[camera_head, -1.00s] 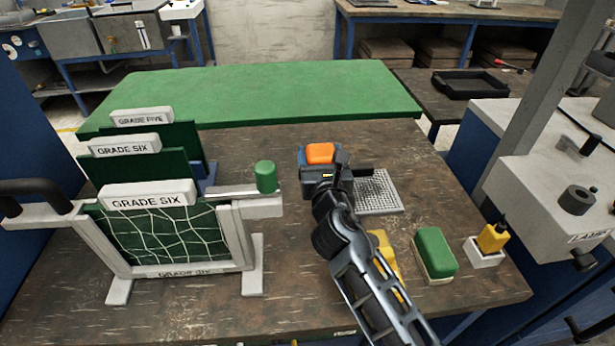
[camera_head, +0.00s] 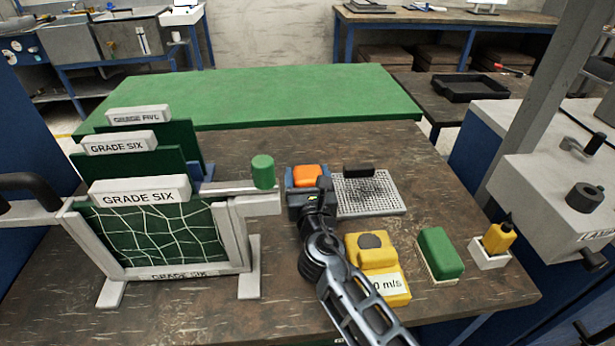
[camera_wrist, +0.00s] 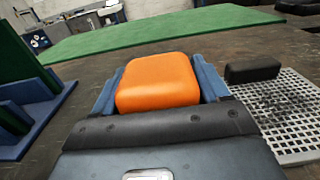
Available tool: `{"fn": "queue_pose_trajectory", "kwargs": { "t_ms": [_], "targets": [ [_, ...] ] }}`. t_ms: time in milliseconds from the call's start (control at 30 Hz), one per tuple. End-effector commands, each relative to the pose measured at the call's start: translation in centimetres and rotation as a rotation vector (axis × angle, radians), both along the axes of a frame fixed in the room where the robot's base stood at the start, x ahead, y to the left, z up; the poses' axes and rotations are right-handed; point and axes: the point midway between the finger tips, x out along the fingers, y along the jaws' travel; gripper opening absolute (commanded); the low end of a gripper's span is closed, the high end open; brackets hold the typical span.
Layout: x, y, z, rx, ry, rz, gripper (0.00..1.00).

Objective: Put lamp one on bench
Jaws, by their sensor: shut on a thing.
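My gripper (camera_head: 306,183) is shut on an orange block (camera_head: 306,176), with a blue finger on each side of it. In the wrist view the orange block (camera_wrist: 158,82) sits squarely between the fingers. The gripper is over the dark bench (camera_head: 275,290), left of a white perforated plate; whether the block touches the bench is hidden. On the right, a pale machine (camera_head: 545,195) carries a partly readable label that seems to start with "LAM". I cannot tell which object is lamp one.
A black block (camera_head: 358,171) lies on the perforated plate (camera_head: 385,198). A yellow device (camera_head: 378,268), a green block (camera_head: 440,252) and a yellow bottle in a white holder (camera_head: 488,258) stand to the right. A frame with "GRADE SIX" boards (camera_head: 165,235) and a green-topped arm (camera_head: 263,170) stands left.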

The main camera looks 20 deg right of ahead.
Motion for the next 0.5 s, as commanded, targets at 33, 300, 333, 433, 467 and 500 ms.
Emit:
{"fn": "queue_pose_trajectory", "kwargs": {
  "t_ms": [33, 300, 333, 433, 467, 500],
  "targets": [
    [0.0, 0.0, -0.13, 0.0, 0.0, 0.0, 0.76],
    [0.0, 0.0, -0.08, 0.0, 0.0, 0.0, 1.0],
    [0.0, 0.0, -0.08, 0.0, 0.0, 0.0, 1.0],
    [0.0, 0.0, -0.08, 0.0, 0.0, 0.0, 1.0],
    [0.0, 0.0, -0.07, 0.0, 0.0, 0.0, 1.0],
    [0.0, 0.0, -0.02, 0.0, 0.0, 0.0, 1.0]
  ]
}}
